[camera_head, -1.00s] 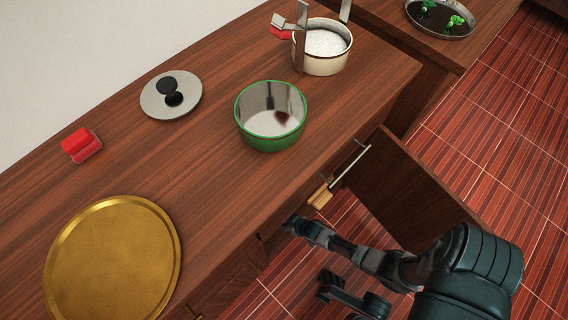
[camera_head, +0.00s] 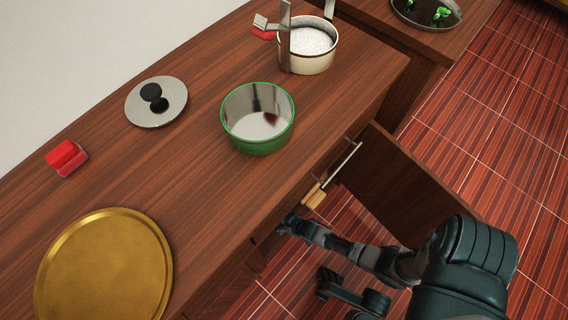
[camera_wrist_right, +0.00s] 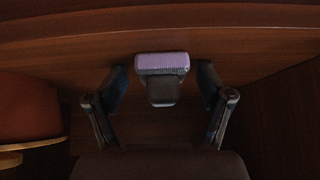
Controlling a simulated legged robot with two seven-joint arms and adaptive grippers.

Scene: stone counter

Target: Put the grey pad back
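My right gripper (camera_head: 287,224) is at the front of the counter, below its top edge, beside an open cabinet door; its fingertips are partly hidden in the head view. In the right wrist view the right gripper (camera_wrist_right: 162,78) is open, with one finger on each side of a small pad. The pad (camera_wrist_right: 162,63) has a pale lilac-grey face and a dark grey block on its near side. Gaps show between the pad and both fingers. The pad does not show clearly in the head view. My left gripper is not in view.
The open cabinet door (camera_head: 400,185) stands out over the red tiled floor. On the counter are a green pot (camera_head: 257,139), a lid (camera_head: 172,108), a red block (camera_head: 67,156), a gold tray (camera_head: 105,265) and a white pot (camera_head: 311,62).

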